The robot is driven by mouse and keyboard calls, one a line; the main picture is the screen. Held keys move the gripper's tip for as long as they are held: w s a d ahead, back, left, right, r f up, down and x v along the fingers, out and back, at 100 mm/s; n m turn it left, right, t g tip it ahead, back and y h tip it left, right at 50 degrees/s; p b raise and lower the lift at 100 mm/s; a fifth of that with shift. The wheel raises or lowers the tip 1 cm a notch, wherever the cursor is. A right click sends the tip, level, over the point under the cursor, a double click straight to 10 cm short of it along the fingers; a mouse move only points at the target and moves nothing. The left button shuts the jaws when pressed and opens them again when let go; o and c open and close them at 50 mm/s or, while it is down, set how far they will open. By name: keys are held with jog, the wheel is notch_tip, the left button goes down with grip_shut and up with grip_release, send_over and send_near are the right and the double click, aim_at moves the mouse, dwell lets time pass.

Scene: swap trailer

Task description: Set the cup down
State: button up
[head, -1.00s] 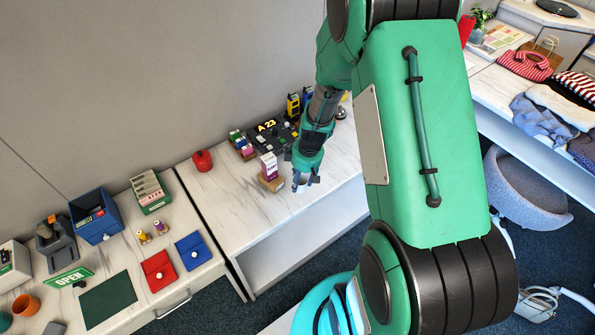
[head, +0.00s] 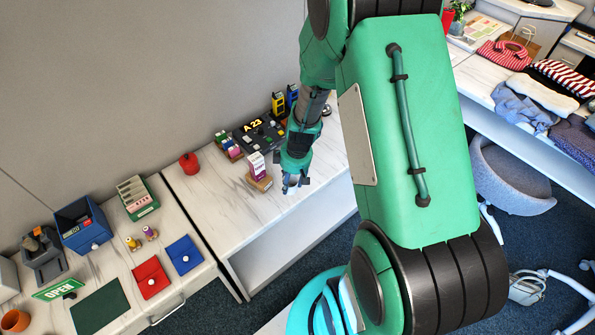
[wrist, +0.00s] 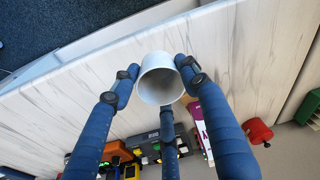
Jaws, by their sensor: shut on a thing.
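The white cup (wrist: 160,80) is held between the blue fingers of my gripper (wrist: 158,74) in the wrist view. I look into its open mouth, and pale marble-patterned counter shows around it. In the head view my gripper (head: 294,182) is low at the right part of the white marble counter (head: 225,215), to the right of a small brown box. The cup is hard to make out there. I cannot tell whether its base touches the counter.
The brown box (head: 259,182) with a purple-and-white carton (head: 256,164) stands close left of my gripper. A dark sign marked A 23 (head: 262,132) and a bell (head: 326,110) are behind. A red object (head: 189,162) sits farther left. Counter between is clear.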

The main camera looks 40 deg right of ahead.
jog(key=w+d+m+h+p, duration=0.1)
jog(key=d+m, duration=0.8)
jog(key=d, duration=1.3)
jog(key=shift+w+d+r+m+h, duration=0.15)
jog(key=shift+w+d+m+h, duration=0.2)
jog(key=shift+w, duration=0.4)
jog(key=shift+w+d, duration=0.1)
jog(key=w+d, duration=0.3)
jog(key=w, duration=0.1)
jog(key=w+d+f+b, duration=0.1)
jog(key=w+d, duration=0.2)
jog(key=w, duration=0.1)
jog(key=w+d+b, duration=0.1)
jog(key=w+d, duration=0.3)
jog(key=shift+w+f, duration=0.1)
jog(key=shift+f, duration=0.15)
jog(key=shift+f+b, duration=0.8)
jog(key=shift+f, duration=0.95)
jog(key=shift+f, duration=0.15)
